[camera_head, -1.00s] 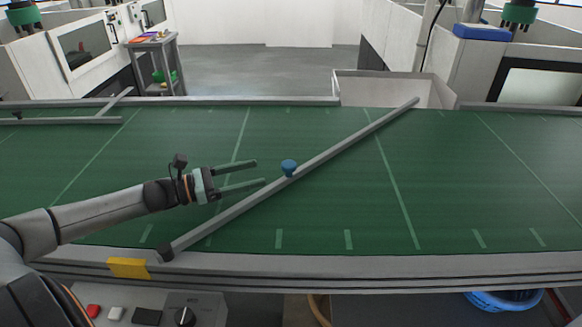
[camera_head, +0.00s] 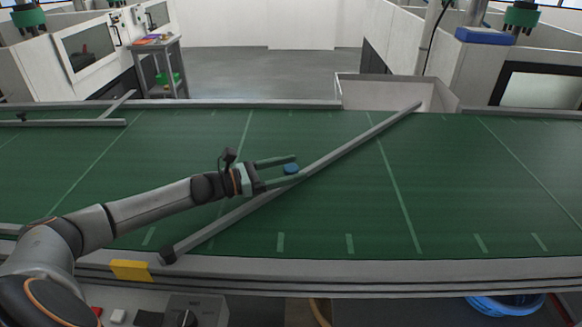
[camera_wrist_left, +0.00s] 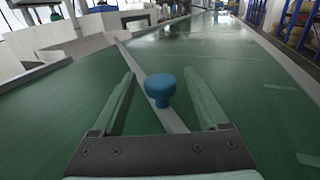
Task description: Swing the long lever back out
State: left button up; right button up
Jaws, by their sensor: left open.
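The long grey lever (camera_head: 350,145) lies diagonally across the green conveyor belt, from a dark pivot (camera_head: 168,255) at the near edge to the far edge at the right. A blue knob (camera_head: 291,169) stands on the lever near its middle. My left gripper (camera_head: 293,170) is open, with its two fingers on either side of the knob. The left wrist view shows the knob (camera_wrist_left: 160,89) between the spread fingers, with gaps on both sides. The lever (camera_wrist_left: 150,68) runs behind the knob there. My right gripper is not in view.
A second, shorter grey bar (camera_head: 75,122) lies at the belt's far left. An open grey bin (camera_head: 395,92) stands beyond the far edge. A yellow block (camera_head: 131,270) sits on the near rail. The belt right of the lever (camera_head: 470,190) is clear.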

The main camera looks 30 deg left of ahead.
pick_arm(q)
jog(key=shift+w+d, duration=0.15)
jog(key=shift+w, duration=0.05)
jog(key=shift+c, duration=0.2)
grip_shut()
dwell(0.4)
dwell(0.8)
